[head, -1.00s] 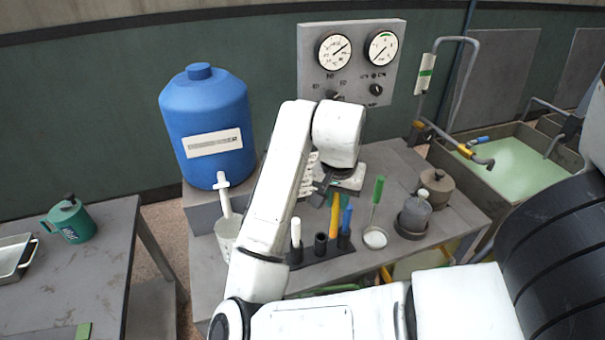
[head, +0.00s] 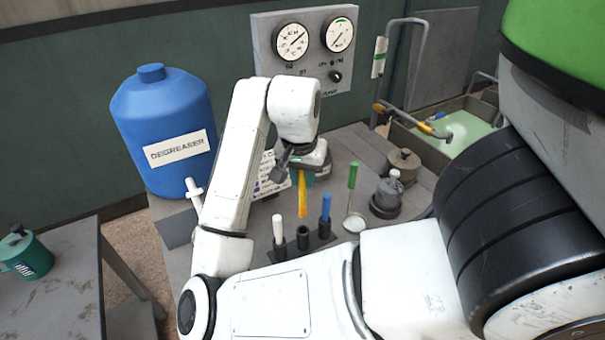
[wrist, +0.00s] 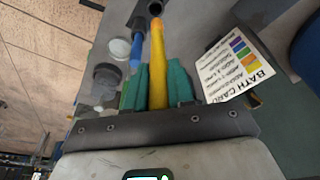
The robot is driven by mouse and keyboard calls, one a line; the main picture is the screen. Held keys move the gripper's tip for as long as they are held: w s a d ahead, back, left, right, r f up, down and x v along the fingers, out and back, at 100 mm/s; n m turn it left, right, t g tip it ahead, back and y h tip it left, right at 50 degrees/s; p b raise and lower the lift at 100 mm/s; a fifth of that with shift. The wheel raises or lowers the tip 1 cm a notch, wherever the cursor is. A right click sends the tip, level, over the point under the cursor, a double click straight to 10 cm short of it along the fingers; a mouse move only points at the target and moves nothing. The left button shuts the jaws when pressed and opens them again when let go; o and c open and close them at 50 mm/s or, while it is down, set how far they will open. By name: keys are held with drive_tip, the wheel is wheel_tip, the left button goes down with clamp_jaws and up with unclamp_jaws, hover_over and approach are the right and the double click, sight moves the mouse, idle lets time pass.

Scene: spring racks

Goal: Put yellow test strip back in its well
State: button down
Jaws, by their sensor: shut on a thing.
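The yellow test strip (head: 302,198) hangs upright from my gripper (head: 303,176), which is shut on its upper part. In the head view its lower end is just above the empty middle well (head: 303,232) of the dark rack (head: 290,252). The white strip (head: 278,230) stands left of that well and the blue strip (head: 325,208) right of it. In the wrist view the yellow strip (wrist: 157,70) runs out between the teal fingers of my gripper (wrist: 158,84). Its tip is close to a dark well opening (wrist: 155,8); the exact gap cannot be told.
A green-handled ladle (head: 352,182) and grey lidded pots (head: 388,192) stand right of the rack. The bath card (wrist: 240,72) is near the strip. A blue degreaser drum (head: 160,125) stands at left, with a gauge panel (head: 310,72) behind.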

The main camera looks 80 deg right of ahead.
sight(303, 187)
drive_tip(key=shift+a+b+x, duration=0.25)
drive_tip(key=shift+b+x, duration=0.6)
drive_tip(key=shift+x, duration=0.35)
drive_tip(key=shift+a+b+x, duration=0.25)
drive_tip(key=shift+b+x, duration=0.6)
drive_tip(key=shift+x, duration=0.4)
drive_tip(key=shift+a+b+x, duration=0.3)
drive_tip(key=shift+b+x, duration=0.65)
drive_tip(key=shift+x, duration=0.4)
drive_tip(key=shift+a+b+x, duration=0.25)
drive_tip(key=shift+b+x, duration=0.7)
drive_tip(key=shift+x, duration=0.45)
drive_tip(key=shift+a+b+x, duration=0.3)
drive_tip(key=shift+b+x, duration=0.65)
drive_tip(key=shift+x, duration=0.4)
drive_tip(key=c, duration=0.9)
unclamp_jaws()
drive_tip(key=shift+f, duration=0.15)
drive_tip(key=p+v, duration=0.2)
drive_tip(key=v, duration=0.8)
drive_tip(key=shift+r, duration=0.35)
